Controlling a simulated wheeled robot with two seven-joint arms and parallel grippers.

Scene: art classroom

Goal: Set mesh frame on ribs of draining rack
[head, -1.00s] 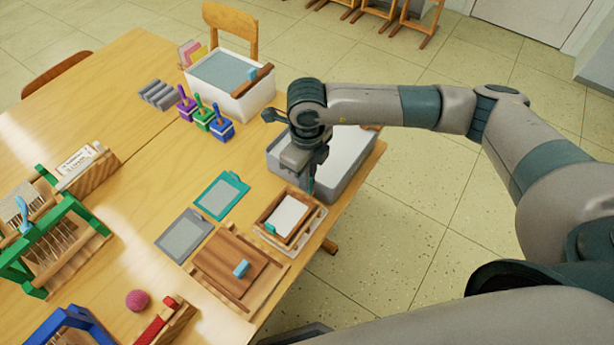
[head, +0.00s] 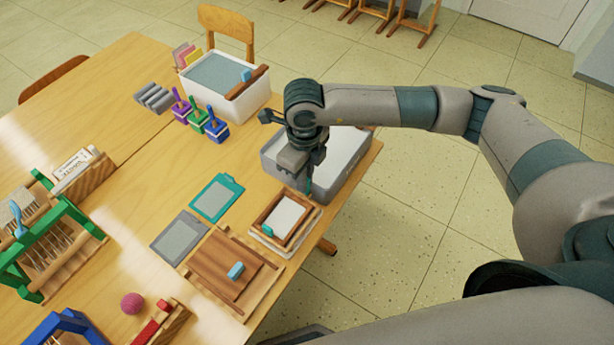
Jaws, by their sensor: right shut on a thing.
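A small wooden frame (head: 264,217) with a pale inner sheet and a teal grip at its lower left lies near the right table edge. It looks like the mesh frame; I cannot make out its mesh. My right gripper (head: 308,186) points down at the frame's upper right side, shut on what looks like its other teal grip, mostly hidden by the fingers. A pale, layered base (head: 266,246) shows under the frame. I cannot tell whether it touches the frame, or see ribs on it. I cannot clearly identify the draining rack. My left gripper is out of view.
A grey tub (head: 343,170) stands just behind the gripper. A wooden board (head: 210,262) with a blue block lies in front. Teal (head: 216,199) and grey (head: 180,238) flat screens lie left. A white tub (head: 228,105) and several colored stamps stand farther back.

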